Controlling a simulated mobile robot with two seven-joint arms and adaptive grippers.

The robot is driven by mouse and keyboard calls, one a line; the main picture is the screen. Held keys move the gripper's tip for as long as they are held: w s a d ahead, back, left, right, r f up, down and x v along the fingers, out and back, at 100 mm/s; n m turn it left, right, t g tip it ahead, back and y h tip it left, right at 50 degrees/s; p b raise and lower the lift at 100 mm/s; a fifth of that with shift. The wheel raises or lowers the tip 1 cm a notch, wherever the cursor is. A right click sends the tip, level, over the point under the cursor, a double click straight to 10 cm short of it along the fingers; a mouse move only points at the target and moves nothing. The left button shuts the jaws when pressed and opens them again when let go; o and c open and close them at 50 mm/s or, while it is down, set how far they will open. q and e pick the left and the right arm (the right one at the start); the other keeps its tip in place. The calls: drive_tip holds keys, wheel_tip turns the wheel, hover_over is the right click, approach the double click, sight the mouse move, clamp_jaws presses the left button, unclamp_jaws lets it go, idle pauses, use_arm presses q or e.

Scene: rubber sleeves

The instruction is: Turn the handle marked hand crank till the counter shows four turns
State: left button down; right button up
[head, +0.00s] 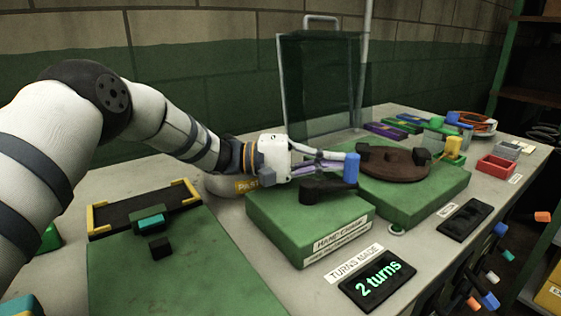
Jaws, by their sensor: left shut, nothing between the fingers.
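The green box labelled hand crank (300,229) stands on the bench in the middle of the head view. On its top is a black crank arm (327,191) with an upright blue handle (351,168) at its right end. My left gripper (341,161) comes in from the left over the box, fingers shut and empty. Its fingertips are right beside the blue handle and appear to touch it. The counter (376,285) in front of the box reads "2 turns", beside a "TURNS MADE" label (355,264). My right gripper is not in view.
A green block with a brown disc (394,163) stands just right of the crank. A clear hinged panel (322,90) rises behind. A green board with a black tray (145,207) lies at left. A red bin (496,167) and coloured parts sit farther right.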

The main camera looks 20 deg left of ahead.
use_arm(q)
drive_tip(key=shift+s+d+r, duration=0.1)
drive_tip(key=shift+s+d, duration=0.1)
drive_tip(key=shift+d, duration=0.1)
idle(0.4)
wheel_tip(320, 180, up, 10)
idle(0.5)
idle(2.3)
